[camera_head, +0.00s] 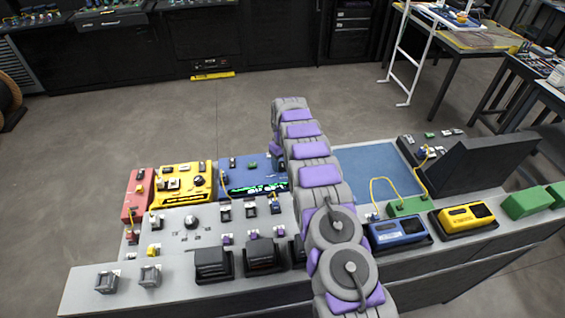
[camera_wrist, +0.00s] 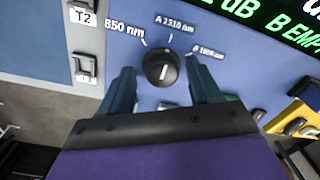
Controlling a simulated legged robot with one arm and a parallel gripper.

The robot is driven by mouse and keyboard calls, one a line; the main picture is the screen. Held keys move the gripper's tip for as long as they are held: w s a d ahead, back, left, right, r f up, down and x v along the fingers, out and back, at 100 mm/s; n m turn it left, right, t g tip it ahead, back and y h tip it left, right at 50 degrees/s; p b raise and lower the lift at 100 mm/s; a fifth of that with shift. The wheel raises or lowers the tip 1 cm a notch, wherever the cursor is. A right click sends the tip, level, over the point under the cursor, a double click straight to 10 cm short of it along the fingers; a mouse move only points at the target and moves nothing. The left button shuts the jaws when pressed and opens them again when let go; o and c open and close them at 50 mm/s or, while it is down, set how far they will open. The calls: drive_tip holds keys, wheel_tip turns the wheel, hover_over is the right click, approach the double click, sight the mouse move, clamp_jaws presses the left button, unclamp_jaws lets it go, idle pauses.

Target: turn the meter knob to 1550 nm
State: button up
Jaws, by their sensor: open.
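The blue meter (camera_head: 236,168) stands at the back of the bench, left of my arm, with lit green text on its display. In the wrist view its blue panel (camera_wrist: 225,88) carries a round black knob (camera_wrist: 161,67) with a white mark, which appears to lie on the knob's lower half. Labels above read 850 nm, A 1310 nm and a blurred B label at the right. My gripper (camera_wrist: 162,76) is open, one finger on each side of the knob, with gaps visible. In the head view my arm hides the gripper and the knob.
A yellow device (camera_head: 183,184) with its own knob stands left of the meter, beside a red box (camera_head: 139,195). Several small holders and black boxes fill the bench front. A blue mat (camera_head: 375,165) lies clear right of my arm.

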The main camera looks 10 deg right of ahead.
drive_tip(key=shift+a, duration=0.1)
drive_tip(key=c, duration=1)
drive_tip(key=shift+c, duration=0.2)
drive_tip(key=shift+m, duration=0.3)
drive_tip(key=m+p, duration=0.3)
drive_tip(key=shift+m, duration=0.3)
drive_tip(key=m+p, duration=0.2)
drive_tip(key=m, duration=0.3)
drive_tip(key=shift+m, duration=0.3)
